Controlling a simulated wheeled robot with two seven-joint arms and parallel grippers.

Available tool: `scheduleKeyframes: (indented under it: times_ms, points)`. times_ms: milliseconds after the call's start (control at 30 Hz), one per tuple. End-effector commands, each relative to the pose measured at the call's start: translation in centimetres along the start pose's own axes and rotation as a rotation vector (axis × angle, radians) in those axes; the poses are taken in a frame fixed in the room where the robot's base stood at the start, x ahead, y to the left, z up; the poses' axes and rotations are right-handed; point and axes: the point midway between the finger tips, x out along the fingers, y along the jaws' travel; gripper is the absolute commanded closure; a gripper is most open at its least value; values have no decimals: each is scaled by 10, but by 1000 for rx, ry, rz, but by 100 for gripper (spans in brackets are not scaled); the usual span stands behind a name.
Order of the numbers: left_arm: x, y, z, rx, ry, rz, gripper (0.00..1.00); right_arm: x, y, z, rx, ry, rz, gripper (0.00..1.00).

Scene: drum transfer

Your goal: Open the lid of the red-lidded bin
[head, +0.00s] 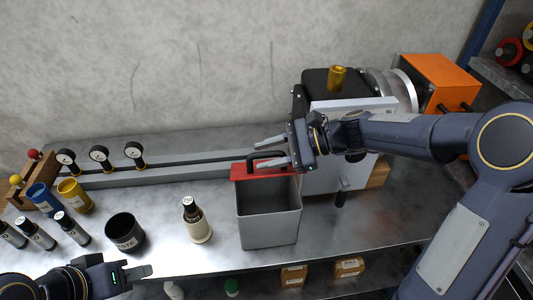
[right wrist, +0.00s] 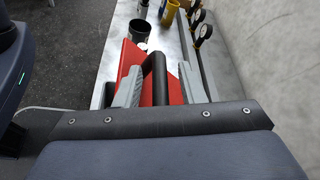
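The grey bin (head: 268,231) stands on the metal table in the middle of the head view. Its red lid (head: 243,172) is at the back of the bin, and the bin's inside appears to show in front of it. A black handle (head: 279,154) rises from the lid. My right gripper (head: 269,153) is open, with its fingers on either side of the handle. In the right wrist view the handle (right wrist: 158,78) stands between the two grey fingers, with gaps, above the red lid (right wrist: 130,60). My left gripper (head: 138,278) is low at the left, away from the bin; its fingers are unclear.
A brown bottle (head: 196,220) and a black cup (head: 124,233) stand left of the bin. Three gauges (head: 101,155) line a rail behind. A machine with a white front (head: 352,112) stands right of the bin. Small boxes (head: 349,267) lie on a lower shelf.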

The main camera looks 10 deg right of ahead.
Motion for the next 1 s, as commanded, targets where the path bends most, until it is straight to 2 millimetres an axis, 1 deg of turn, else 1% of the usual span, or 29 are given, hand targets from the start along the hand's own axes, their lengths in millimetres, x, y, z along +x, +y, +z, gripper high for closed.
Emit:
scheduleKeyframes:
  times_ms: [300,400,500,767,800,900,967,1000]
  points:
    - [9,-4,4,0,0,0,64,-51,0,-2,-1,3,-6,64]
    - [10,-5,5,0,0,0,64,-64,0,-2,-1,2,-5,64]
    - [11,-5,5,0,0,0,64,-72,0,-1,0,2,-4,64]
    - [11,-5,5,0,0,0,64,-75,0,0,1,1,-1,64]
    - [11,-5,5,0,0,0,64,-74,0,0,1,1,-1,65]
    - [11,-5,6,0,0,0,64,-71,-2,0,4,3,-5,78]
    - [12,-6,6,0,0,0,64,-63,-5,2,10,9,-15,86]
    - [13,-6,6,0,0,0,64,-55,-9,4,19,16,-26,91]
